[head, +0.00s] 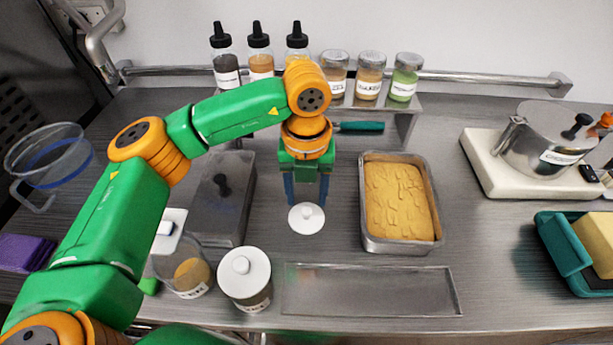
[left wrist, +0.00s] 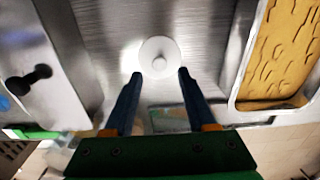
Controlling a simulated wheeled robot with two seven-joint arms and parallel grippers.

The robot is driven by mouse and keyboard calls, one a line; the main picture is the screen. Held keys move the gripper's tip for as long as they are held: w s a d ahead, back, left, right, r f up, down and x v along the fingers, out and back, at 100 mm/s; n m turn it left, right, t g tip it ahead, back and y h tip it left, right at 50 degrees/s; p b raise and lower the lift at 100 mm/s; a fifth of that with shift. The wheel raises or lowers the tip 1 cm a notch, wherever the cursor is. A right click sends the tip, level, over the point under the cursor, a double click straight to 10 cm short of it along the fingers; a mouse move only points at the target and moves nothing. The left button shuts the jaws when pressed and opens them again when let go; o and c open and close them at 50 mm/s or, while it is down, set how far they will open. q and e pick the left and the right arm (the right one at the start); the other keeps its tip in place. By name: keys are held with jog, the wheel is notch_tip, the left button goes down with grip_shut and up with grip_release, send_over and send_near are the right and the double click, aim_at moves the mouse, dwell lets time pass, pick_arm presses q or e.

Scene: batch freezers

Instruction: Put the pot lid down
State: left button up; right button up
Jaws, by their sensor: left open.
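A small round white lid with a knob (head: 306,218) appears to lie flat on the steel counter, knob up. It also shows in the left wrist view (left wrist: 158,48), just past the fingertips. My left gripper (head: 305,200) points down beside the lid's far edge. In the left wrist view its two blue fingers (left wrist: 160,74) are spread apart with nothing held between them. A glass pot with orange contents (head: 190,276) stands at the lower left, partly hidden by my left arm. My right gripper does not show.
A white-lidded pot (head: 245,280) stands in front, beside a shallow recessed tray (head: 368,308). A steel box with a black knob (head: 222,205) is left of the lid; a pan of yellow food (head: 400,203) is right. Bottles and jars (head: 370,75) line the back.

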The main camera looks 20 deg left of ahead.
aim_at(307, 211)
pick_arm(q)
notch_tip(307, 211, up, 8)
jog(key=shift+r, duration=0.2)
jog(key=shift+f, duration=0.1)
dwell(0.3)
